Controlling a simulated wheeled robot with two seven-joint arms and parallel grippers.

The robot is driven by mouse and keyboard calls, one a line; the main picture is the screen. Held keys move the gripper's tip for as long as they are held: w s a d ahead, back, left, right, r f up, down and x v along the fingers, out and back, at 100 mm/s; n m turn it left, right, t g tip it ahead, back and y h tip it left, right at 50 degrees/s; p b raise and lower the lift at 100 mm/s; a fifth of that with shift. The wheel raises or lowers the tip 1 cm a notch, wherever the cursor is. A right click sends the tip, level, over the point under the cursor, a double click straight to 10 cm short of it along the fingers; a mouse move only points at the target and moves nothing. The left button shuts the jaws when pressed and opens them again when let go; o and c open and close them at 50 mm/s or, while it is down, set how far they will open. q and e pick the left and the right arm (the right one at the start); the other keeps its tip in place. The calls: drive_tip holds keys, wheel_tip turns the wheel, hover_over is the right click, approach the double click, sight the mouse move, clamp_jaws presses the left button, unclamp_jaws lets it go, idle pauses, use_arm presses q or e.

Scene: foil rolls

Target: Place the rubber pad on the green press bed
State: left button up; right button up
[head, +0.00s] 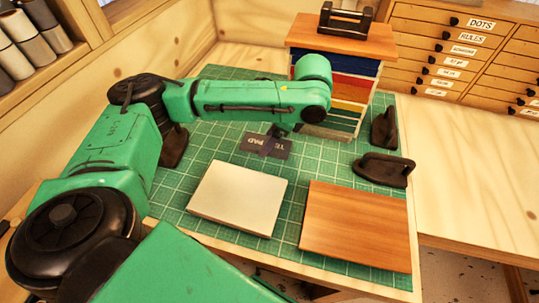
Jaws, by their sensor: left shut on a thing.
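My left arm reaches in from the left, and its gripper (273,137) points down over a dark flat plate (252,146) with pale lettering, partly readable as "PAD". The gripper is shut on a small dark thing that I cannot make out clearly. It hides the middle of the lettering. Whether the gripper touches the plate or is just above it, I cannot tell. I cannot single out a rubber pad beyond this lettered plate. The only broad green surface is a gridded mat (329,154); I see no separate green press bed. My right gripper is not in view.
A cream slab (238,198) and a wooden board (357,225) lie in front on the mat. Dark handled blocks stand at right (384,128) (384,169) and left (174,147). A wooden-topped rack (341,37) with coloured layers is behind the arm. Labelled drawers (440,50) line the back.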

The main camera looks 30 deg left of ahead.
sight(269, 160)
use_arm(q)
drive_tip(key=f, duration=0.3)
drive_tip(key=shift+w+a+f+b, duration=0.15)
drive_tip(key=shift+w+f+b, duration=0.05)
drive_tip(key=shift+w+b, duration=0.15)
drive_tip(key=shift+s+f, duration=0.25)
drive_tip(key=shift+f, duration=0.85)
drive_tip(key=o, duration=1.2)
drive_tip(key=shift+f, duration=0.15)
drive_tip(key=shift+c, duration=0.2)
drive_tip(key=shift+o, duration=1.1)
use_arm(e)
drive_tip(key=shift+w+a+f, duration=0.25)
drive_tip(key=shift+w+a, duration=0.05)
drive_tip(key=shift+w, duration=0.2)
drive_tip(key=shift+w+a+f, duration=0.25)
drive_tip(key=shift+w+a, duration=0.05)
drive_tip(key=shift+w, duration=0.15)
